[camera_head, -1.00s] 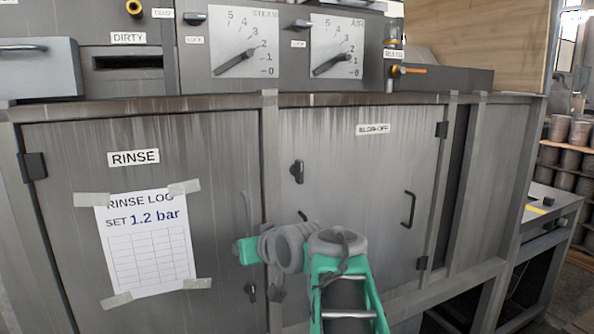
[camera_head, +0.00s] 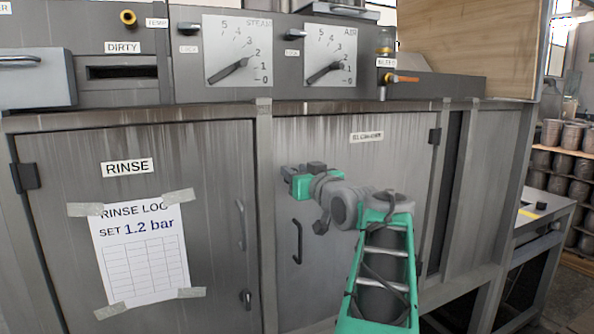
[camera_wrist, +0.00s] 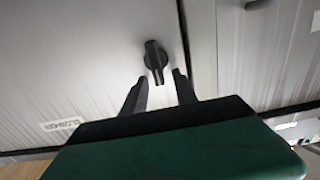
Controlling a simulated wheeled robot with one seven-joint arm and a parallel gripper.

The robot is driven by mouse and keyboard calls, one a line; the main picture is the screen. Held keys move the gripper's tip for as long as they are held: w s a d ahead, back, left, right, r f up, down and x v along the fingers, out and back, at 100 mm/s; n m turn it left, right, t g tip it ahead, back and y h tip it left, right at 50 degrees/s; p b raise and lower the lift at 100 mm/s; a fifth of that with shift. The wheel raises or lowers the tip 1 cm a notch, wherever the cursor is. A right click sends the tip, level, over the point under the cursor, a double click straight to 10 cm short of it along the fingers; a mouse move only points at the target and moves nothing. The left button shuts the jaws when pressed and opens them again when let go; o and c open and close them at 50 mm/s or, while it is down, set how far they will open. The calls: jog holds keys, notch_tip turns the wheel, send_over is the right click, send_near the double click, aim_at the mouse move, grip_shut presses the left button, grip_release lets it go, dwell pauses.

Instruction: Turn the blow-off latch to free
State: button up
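The blow-off latch (camera_wrist: 155,58) is a small black turn knob with a narrow grip on a round base, set on the grey blow-off door (camera_head: 310,140). In the wrist view it lies just beyond my fingertips, roughly in line with the gap between them. My gripper (camera_wrist: 158,84) is open and empty, with two dark fingers apart; I see no contact with the latch. In the head view my gripper (camera_head: 286,174) is at the upper left of the blow-off door and hides the latch.
A black handle (camera_head: 297,241) stands out below my gripper. The rinse door (camera_head: 60,155) at left carries a handle (camera_head: 241,222), a latch (camera_head: 246,299) and a taped log sheet (camera_head: 140,250). Gauges (camera_head: 331,51) and a protruding orange-handled valve (camera_head: 402,78) sit above.

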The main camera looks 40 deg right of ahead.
jog(key=shift+c, duration=0.5)
grip_shut()
jog(key=shift+d+m, duration=0.1)
jog(key=shift+m, duration=0.3)
jog(key=shift+s+d+f+m+p, duration=0.15)
jog(key=shift+d+f+m+p, duration=0.5)
jog(key=shift+m, duration=2.2)
jog(key=shift+s+d+f+m+p, duration=0.15)
jog(key=shift+m+p, duration=0.8)
jog(key=shift+m, duration=1.95)
jog(key=shift+s+d+f+m+p, duration=0.1)
jog(key=shift+d+f+m+p, duration=0.55)
jog(key=shift+m, duration=2.2)
jog(key=shift+a, duration=0.25)
